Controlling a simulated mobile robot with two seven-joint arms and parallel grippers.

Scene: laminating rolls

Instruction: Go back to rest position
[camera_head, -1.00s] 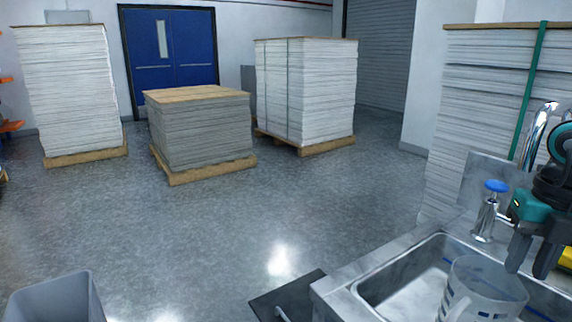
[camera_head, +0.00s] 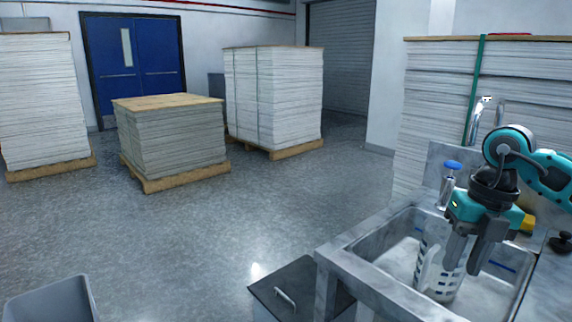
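My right gripper (camera_head: 468,262) is over the sink (camera_head: 345,250) in the head view. Its two dark fingers point down and stand apart, with a gap between them. My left gripper is not in view.
A tap with a blue top (camera_head: 453,166) stands behind the basin, and a yellow item (camera_head: 527,224) lies right of the gripper. A grey bin (camera_head: 50,300) is at bottom left. Stacked sheets on pallets (camera_head: 172,140) stand farther back. The floor between is clear.

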